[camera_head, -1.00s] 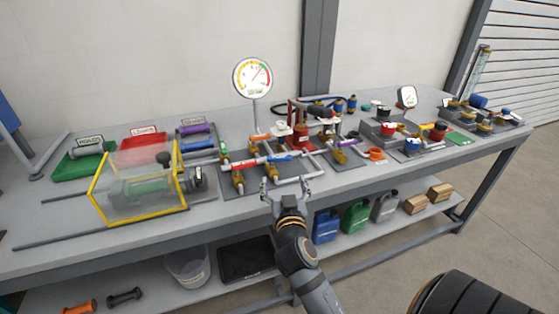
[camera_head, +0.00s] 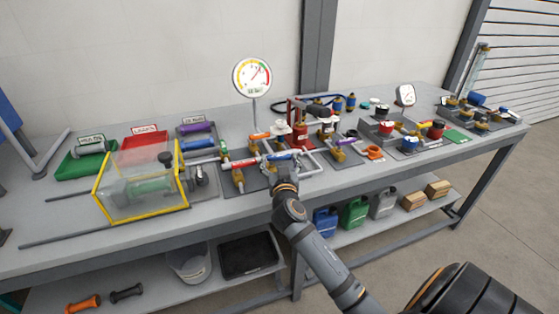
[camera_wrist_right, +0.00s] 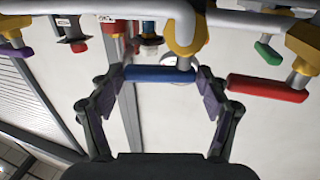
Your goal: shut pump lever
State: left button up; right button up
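My right gripper (camera_head: 281,168) reaches over the bench to the pipework with coloured lever handles. In the right wrist view it (camera_wrist_right: 160,88) is open, with one finger at each end of a blue lever (camera_wrist_right: 158,74). The blue lever lies crosswise between the fingertips below a brass valve body (camera_wrist_right: 186,35); I cannot tell whether the fingers touch it. A red lever (camera_wrist_right: 268,88) is just right of the right finger; it also shows in the head view (camera_head: 242,163). No label marks which one is the pump lever. My left gripper is not in view.
A clear guard with a yellow frame (camera_head: 98,186) stands left of the pipework. A round gauge (camera_head: 252,77) rises behind it. More valve fittings stand to the right, including a red knob (camera_head: 386,127). Jugs (camera_head: 354,212) and a black tray (camera_head: 248,258) are on the lower shelf.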

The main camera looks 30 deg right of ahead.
jog(key=c, duration=0.5)
jog(key=shift+d+n+t+y, duration=0.25)
jog(key=shift+n+t+y, duration=0.25)
jog(key=shift+n+y, duration=0.4)
jog(key=shift+c, duration=0.2)
jog(key=shift+w+d+n+t+y, duration=0.1)
jog(key=shift+w+n+t+y, duration=0.15)
jog(key=shift+y, duration=0.4)
jog(key=shift+n+t+y, duration=0.15)
jog(key=shift+n+y, duration=0.2)
jog(key=shift+y, duration=0.3)
jog(key=o, duration=0.9)
jog(key=shift+c, duration=0.2)
